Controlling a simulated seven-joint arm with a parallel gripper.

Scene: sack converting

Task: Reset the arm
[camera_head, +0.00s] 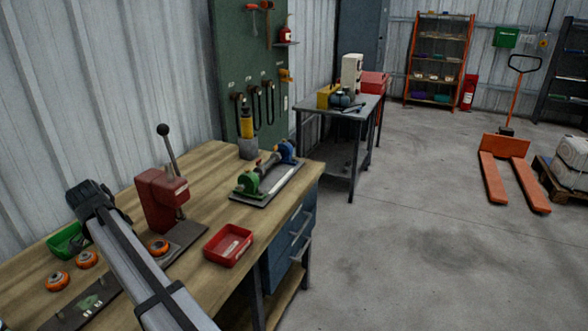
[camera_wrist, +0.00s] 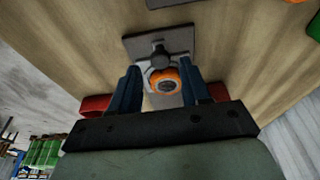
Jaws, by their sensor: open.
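My gripper (camera_wrist: 160,70) shows in the wrist view with its two dark blue fingers apart. An orange ring-shaped part with a dark centre (camera_wrist: 166,80) appears between the fingers, below a round dark knob (camera_wrist: 159,61) over a grey plate (camera_wrist: 175,43). The fingers do not look closed on it, and the distance to it is hard to tell. In the head view my grey arm reaches over the workbench (camera_head: 200,165) from the bottom edge to a dark end joint at the left. The fingers cannot be made out there.
A red lever press (camera_head: 160,198) stands close right of my arm, with an orange ring part (camera_head: 158,246) on its base. A red tray (camera_head: 228,245), green bin (camera_head: 68,241), two orange rings (camera_head: 86,258) and a clamp fixture (camera_head: 265,180) share the bench.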

